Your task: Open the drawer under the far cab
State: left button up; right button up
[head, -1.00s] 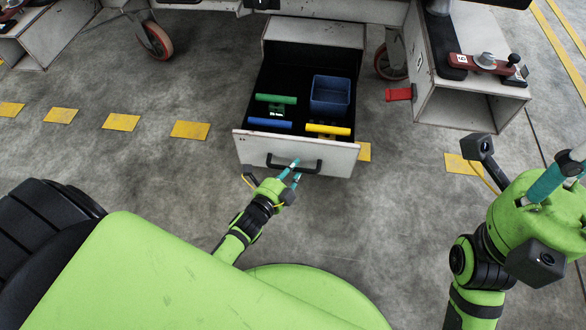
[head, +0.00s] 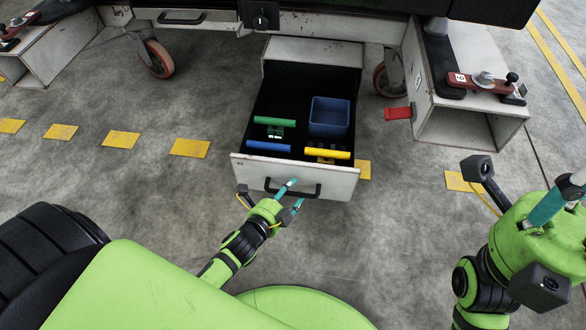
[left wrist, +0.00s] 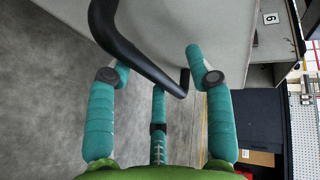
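The drawer (head: 240,170) under the trolley is pulled well out, with a pale front and a dark inside. Its black bar handle (head: 312,192) is on the front face and crosses the left wrist view (left wrist: 140,58) as a thick curved bar. My left gripper (head: 298,190) is at the handle. In the left wrist view its teal fingers (left wrist: 160,75) stand apart on either side of the bar and do not look closed on it. My right gripper (head: 563,195) is at the right edge of the head view, partly cut off, away from the drawer.
The drawer holds a blue bin (head: 329,117), a green bar (head: 274,121), a blue bar (head: 269,147) and a yellow bar (head: 327,153). A caster (head: 158,59) stands to the left. Floor left of the drawer is clear.

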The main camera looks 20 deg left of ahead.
aim_at(292, 166)
pick_arm(q)
jog(key=shift+t, duration=0.9)
jog(key=w+r, duration=0.1)
jog(key=r, duration=0.5)
jog(key=w+r, duration=0.1)
jog(key=r, duration=0.2)
jog(key=shift+w+a+r, duration=0.2)
jog(key=shift+w+r, duration=0.05)
jog(key=shift+w, duration=0.1)
jog(key=shift+g, duration=0.9)
jog(key=s+f, duration=0.1)
jog(key=f, duration=0.1)
jog(key=s+f, duration=0.1)
jog(key=f, duration=0.5)
jog(key=shift+s+a, duration=0.4)
jog(key=s+r+p, duration=0.1)
jog(key=s+p, duration=0.2)
jog(key=s, duration=0.5)
jog(key=shift+s+a, duration=0.2)
jog(key=shift+a, duration=0.1)
